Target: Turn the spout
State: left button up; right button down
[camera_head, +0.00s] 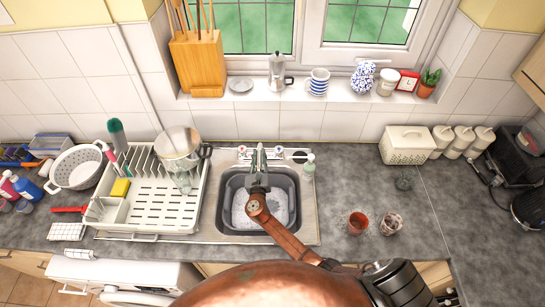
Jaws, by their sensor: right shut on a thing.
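The sink (226,207) is a dark basin in a steel surround, with pale soapy water in it. The tap's spout (262,152) is at the back edge of the sink and is mostly hidden behind my right gripper. My right gripper (258,170) reaches over the basin from the front, on the end of my copper-coloured arm, and is shut on the spout. The exact contact between the fingers and the spout is too small to make out. My left gripper is not in view.
A white dish rack (150,212) with a pot (178,142) and a glass stands left of the sink. A soap bottle (308,167) stands at the sink's back right. Two small pots (357,223) (391,223) stand on the right counter, which is otherwise mostly clear.

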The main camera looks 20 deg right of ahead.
jog(key=c, duration=1.8)
grip_release()
jog(key=shift+a, duration=0.1)
jog(key=v, duration=1.2)
jog(key=shift+a, duration=0.1)
